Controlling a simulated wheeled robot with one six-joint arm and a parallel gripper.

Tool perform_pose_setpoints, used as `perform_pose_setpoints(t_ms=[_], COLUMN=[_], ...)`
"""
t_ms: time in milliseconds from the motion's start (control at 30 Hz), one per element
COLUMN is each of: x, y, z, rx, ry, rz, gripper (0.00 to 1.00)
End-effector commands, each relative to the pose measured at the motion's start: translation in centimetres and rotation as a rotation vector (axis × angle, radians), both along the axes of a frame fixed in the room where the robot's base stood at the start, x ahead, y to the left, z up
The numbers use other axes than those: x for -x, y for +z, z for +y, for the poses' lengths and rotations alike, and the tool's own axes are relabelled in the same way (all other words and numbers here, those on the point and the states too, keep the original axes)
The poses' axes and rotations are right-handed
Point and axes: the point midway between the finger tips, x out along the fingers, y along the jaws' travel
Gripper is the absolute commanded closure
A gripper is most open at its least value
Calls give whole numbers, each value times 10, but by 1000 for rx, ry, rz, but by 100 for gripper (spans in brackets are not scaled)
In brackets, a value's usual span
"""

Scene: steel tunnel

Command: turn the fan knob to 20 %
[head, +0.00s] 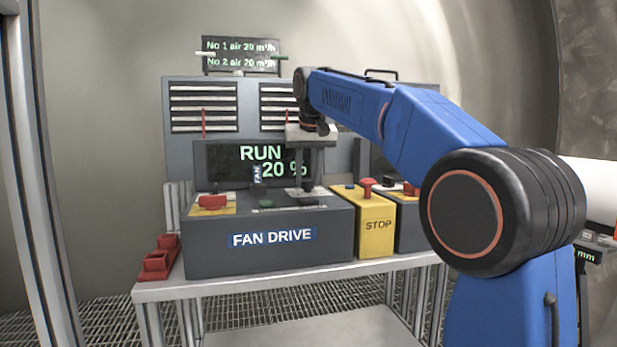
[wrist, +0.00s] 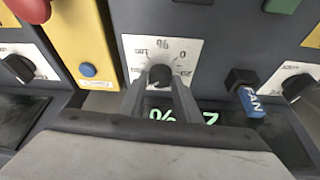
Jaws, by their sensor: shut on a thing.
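The fan drive box (head: 230,238) stands on the bench, with the label FAN DRIVE on its front. Its display (head: 215,165) reads RUN and 20 %. In the wrist view the black fan knob (wrist: 160,75) sits on a white dial plate (wrist: 138,48) marked with %. My gripper (wrist: 160,86) points at the knob, its two fingers closed on it. In the head view my gripper (head: 308,185) reaches down onto the top of the box, and the knob is mostly hidden there. The knob's pointer direction is too small to tell.
A yellow STOP box (head: 376,225) with a red button (head: 367,185) stands right beside the fan drive. A blue FAN tag (wrist: 250,102) hangs by a black switch near the knob. Red padlock-like blocks (head: 157,262) lie at the bench's left edge.

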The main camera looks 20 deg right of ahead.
Motion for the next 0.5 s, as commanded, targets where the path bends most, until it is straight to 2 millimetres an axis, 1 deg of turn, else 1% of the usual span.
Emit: perform_pose_setpoints(t_ms=[200,500], x=[0,0], y=[1,1], z=[0,0], rx=[-1,1], ry=[-52,-64], rz=[-2,-2], gripper=[92,92])
